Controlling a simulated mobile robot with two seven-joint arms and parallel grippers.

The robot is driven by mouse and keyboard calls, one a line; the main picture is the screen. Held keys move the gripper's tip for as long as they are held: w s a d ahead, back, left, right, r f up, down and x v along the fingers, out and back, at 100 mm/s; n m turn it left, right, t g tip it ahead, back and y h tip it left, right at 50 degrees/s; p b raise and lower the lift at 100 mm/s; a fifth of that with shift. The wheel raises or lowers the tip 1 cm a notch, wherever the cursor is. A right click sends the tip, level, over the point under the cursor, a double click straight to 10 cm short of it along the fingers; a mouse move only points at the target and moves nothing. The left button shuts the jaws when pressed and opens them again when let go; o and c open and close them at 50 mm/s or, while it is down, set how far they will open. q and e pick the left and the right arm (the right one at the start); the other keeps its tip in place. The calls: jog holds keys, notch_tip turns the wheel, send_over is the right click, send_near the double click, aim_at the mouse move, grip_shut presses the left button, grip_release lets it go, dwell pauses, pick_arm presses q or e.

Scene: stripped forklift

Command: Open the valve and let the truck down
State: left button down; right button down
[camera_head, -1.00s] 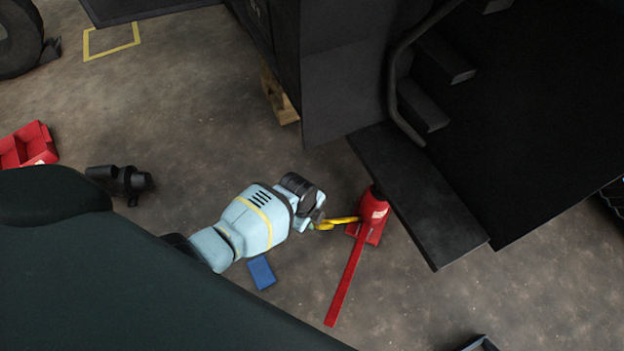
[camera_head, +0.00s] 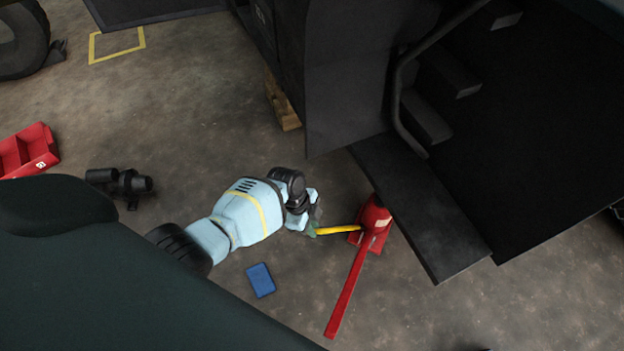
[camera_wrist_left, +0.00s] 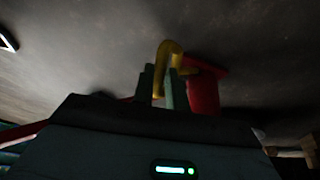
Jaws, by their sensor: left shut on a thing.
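A red bottle jack (camera_head: 374,218) stands on the floor under the edge of the truck's dark step. Its long red handle (camera_head: 347,289) slants down to the floor toward the front. A yellow lever (camera_head: 337,230) sticks out from the jack's left side. My left gripper (camera_head: 314,226) is shut on the yellow lever's outer end. In the left wrist view the green fingers (camera_wrist_left: 162,88) sit either side of the lever (camera_wrist_left: 169,55), with the red jack (camera_wrist_left: 204,88) just behind. The dark truck (camera_head: 420,200) hangs over the jack. My right gripper is not in view.
A blue flat item (camera_head: 261,280) lies on the floor below my left arm. A black fitting (camera_head: 120,182) and a red bin (camera_head: 27,151) lie to the left. A wooden block (camera_head: 283,104) sits by the truck's lower edge. Open floor lies around the jack's front.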

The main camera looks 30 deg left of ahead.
pick_arm(q)
jog(key=c, duration=1.4)
grip_release()
jog(key=p+v, duration=0.4)
jog(key=v, duration=0.3)
jog(key=shift+r, duration=0.4)
jog(key=shift+a, duration=0.1)
